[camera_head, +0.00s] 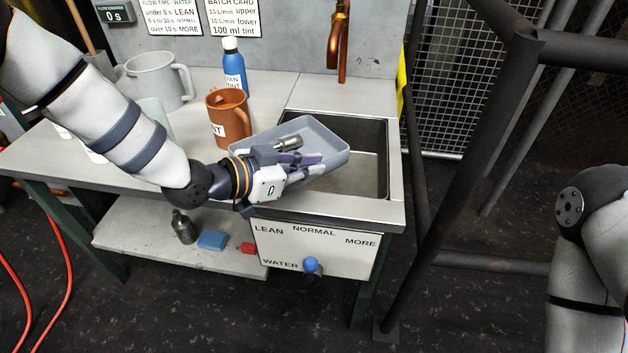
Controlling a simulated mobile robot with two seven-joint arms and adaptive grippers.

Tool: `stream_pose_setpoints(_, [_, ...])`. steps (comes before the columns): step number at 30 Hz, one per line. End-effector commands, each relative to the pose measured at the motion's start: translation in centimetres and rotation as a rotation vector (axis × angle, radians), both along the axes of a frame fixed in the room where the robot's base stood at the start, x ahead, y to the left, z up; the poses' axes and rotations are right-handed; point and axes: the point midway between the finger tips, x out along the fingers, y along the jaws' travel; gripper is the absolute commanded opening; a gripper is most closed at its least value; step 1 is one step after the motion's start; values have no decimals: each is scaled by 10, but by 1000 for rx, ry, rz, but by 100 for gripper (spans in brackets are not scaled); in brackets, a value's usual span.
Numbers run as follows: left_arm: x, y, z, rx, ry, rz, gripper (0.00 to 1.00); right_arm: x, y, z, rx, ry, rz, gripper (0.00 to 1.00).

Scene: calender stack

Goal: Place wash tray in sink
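The wash tray (335,154) is a grey, shallow, open tray. It is tilted and overlaps the left part of the sink (372,185), a dark rectangular basin at the right end of the bench. My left gripper (306,163) is at the tray's near left side, its fingers seemingly closed on the near wall. A small metal piece (288,143) shows inside the tray, partly hidden by the gripper. I cannot tell whether the tray touches the sink rim. My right gripper is out of view; only part of that arm shows at the right edge.
A copper-brown mug (228,118), a blue bottle (234,68) and a grey jug (160,80) stand on the bench left of the sink. A copper tap (340,40) rises behind the basin. A dark metal frame (470,150) stands to the right.

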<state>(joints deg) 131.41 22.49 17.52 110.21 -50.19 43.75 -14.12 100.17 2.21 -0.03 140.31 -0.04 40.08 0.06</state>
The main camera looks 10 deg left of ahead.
Motion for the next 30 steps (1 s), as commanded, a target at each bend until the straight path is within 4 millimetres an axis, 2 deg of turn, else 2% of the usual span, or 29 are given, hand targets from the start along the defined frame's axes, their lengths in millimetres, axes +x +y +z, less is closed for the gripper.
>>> stream_pose_setpoints(2, [2, -7, -8, -1, 0, -2, 0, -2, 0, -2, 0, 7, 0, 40])
stream_pose_setpoints(6, [2, -7, -37, -2, 3, 0, 0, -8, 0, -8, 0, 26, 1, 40])
stream_pose_setpoints(7, [2, -7, -39, -1, 1, -1, 0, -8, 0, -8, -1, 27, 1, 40])
stream_pose_setpoints(14, [3, -7, -35, -1, -6, -1, 0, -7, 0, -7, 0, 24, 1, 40])
stream_pose_setpoints(25, [2, -7, -48, -1, -5, -1, 0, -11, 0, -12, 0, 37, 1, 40])
stream_pose_setpoints(27, [2, -6, -47, 1, -2, -1, 19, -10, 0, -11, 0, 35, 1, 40])
stream_pose_setpoints(28, [2, -6, -47, 0, -3, -1, 25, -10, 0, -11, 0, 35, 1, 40])
stream_pose_setpoints(30, [2, -6, -47, 1, -2, -1, 25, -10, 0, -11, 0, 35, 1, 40])
